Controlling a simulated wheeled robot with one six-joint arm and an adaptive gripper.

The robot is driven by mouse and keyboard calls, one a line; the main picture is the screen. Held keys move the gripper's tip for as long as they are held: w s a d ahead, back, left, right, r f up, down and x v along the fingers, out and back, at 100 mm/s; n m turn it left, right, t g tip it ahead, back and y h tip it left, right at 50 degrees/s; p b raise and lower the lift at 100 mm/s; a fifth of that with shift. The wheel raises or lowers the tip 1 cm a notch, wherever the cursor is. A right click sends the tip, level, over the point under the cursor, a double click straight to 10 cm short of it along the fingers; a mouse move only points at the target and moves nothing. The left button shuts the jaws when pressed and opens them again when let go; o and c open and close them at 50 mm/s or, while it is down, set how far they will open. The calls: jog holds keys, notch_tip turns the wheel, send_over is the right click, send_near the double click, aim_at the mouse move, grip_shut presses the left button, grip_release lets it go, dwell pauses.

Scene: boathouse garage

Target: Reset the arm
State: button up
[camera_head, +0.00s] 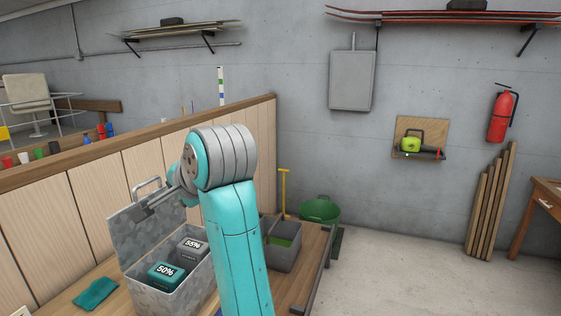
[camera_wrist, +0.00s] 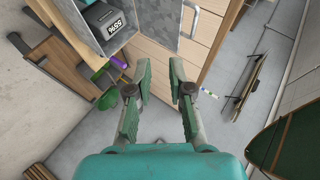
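My arm (camera_head: 235,235), teal with grey joint covers, rises in the middle of the head view and bends left at its top. My gripper (camera_wrist: 162,75) shows in the wrist view with its two green-padded fingers apart and nothing between them. In the head view the gripper is hard to make out near the arm's bent end. A grey metal box (camera_head: 175,303) stands left of the arm with its lid (camera_head: 135,235) raised. Inside are a teal block (camera_head: 166,275) marked 50% and a grey block (camera_head: 193,249) marked 55%. The grey block (camera_wrist: 103,20) also shows in the wrist view.
A teal cloth (camera_head: 95,292) lies left of the box on the wooden bench. A grey bin (camera_head: 286,257) stands right of my arm. A wooden partition (camera_head: 85,215) runs behind. A green tub (camera_head: 320,210) is on the floor.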

jog(key=w+d+f+t, duration=0.1)
jog(key=d+f, duration=0.3)
jog(key=f, duration=0.8)
jog(key=d+f+t, duration=0.1)
jog(key=d+f, duration=0.4)
jog(key=f, duration=0.7)
jog(key=s+d+f+n+t+h, duration=0.1)
jog(key=s+d+f, duration=0.4)
jog(key=d+f, duration=0.3)
jog(key=s+d+f+n+t+h, duration=0.1)
jog(key=s+d+f+h, duration=0.1)
jog(key=s+d+f, duration=0.6)
jog(key=s+d+f+n+t+h, duration=0.1)
jog(key=s+d+f, duration=0.3)
jog(key=s, duration=0.4)
jog(key=s+d+f+h, duration=0.1)
jog(key=s+d+f, duration=0.25)
jog(key=s, duration=0.55)
jog(key=s+d+r+n+h, duration=0.1)
jog(key=s+r, duration=0.3)
jog(key=s, duration=0.6)
jog(key=s+d+r+n+t+h, duration=0.1)
jog(key=s+d+r, duration=0.3)
jog(key=s, duration=0.5)
jog(key=shift+s+d+r+n, duration=0.2)
jog(key=shift+s+r+n, duration=0.2)
jog(key=shift+n, duration=0.2)
